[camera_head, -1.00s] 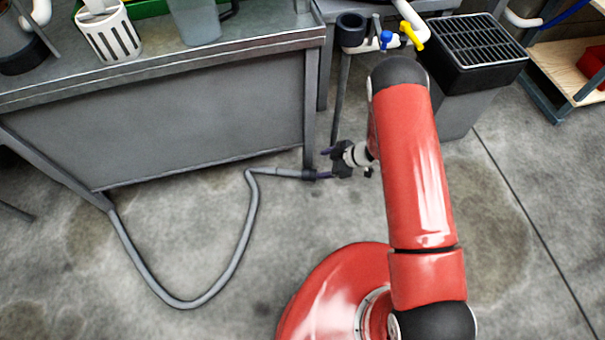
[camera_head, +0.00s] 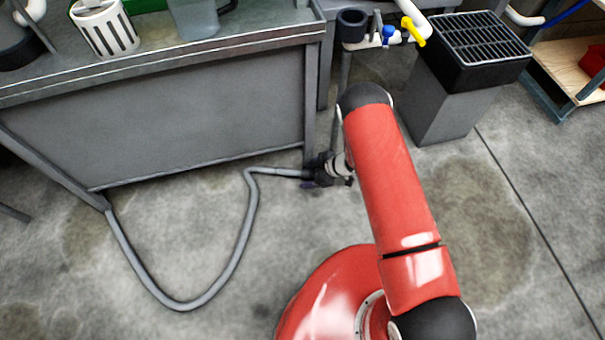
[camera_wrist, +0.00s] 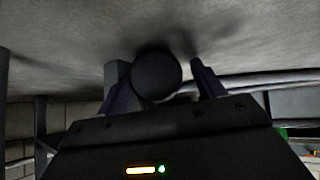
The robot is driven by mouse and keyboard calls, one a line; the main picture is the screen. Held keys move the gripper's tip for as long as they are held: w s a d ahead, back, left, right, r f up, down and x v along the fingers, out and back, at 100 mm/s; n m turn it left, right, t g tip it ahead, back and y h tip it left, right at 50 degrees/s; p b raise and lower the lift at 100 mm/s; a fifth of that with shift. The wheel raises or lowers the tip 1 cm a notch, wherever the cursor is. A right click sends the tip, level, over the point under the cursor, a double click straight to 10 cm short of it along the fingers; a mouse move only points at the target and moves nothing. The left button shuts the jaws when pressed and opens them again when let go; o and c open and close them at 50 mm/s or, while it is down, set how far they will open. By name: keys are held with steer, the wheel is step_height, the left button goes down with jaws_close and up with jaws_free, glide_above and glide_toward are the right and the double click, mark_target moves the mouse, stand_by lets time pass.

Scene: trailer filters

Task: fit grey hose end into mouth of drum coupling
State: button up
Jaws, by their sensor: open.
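The grey hose (camera_head: 237,255) lies in a loop on the floor in the head view. Its straight end part (camera_head: 285,172) reaches my gripper (camera_head: 322,170) beside the workbench leg. In the wrist view a dark round end (camera_wrist: 157,77), which looks like the hose's end cuff, sits between the two spread fingers of my gripper (camera_wrist: 162,82). The jaws are open; whether a finger touches the cuff I cannot tell. A black open-topped ring (camera_head: 352,24) stands on a post beside the valves; I cannot tell whether it is the drum coupling.
The grey workbench (camera_head: 200,120) stands close to my gripper, its leg just behind. A blue valve (camera_head: 388,33) and a yellow valve (camera_head: 412,30) sit on a pipe at the back. A grated black box (camera_head: 470,50) stands right of them.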

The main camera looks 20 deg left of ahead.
steer(key=c, duration=1.4)
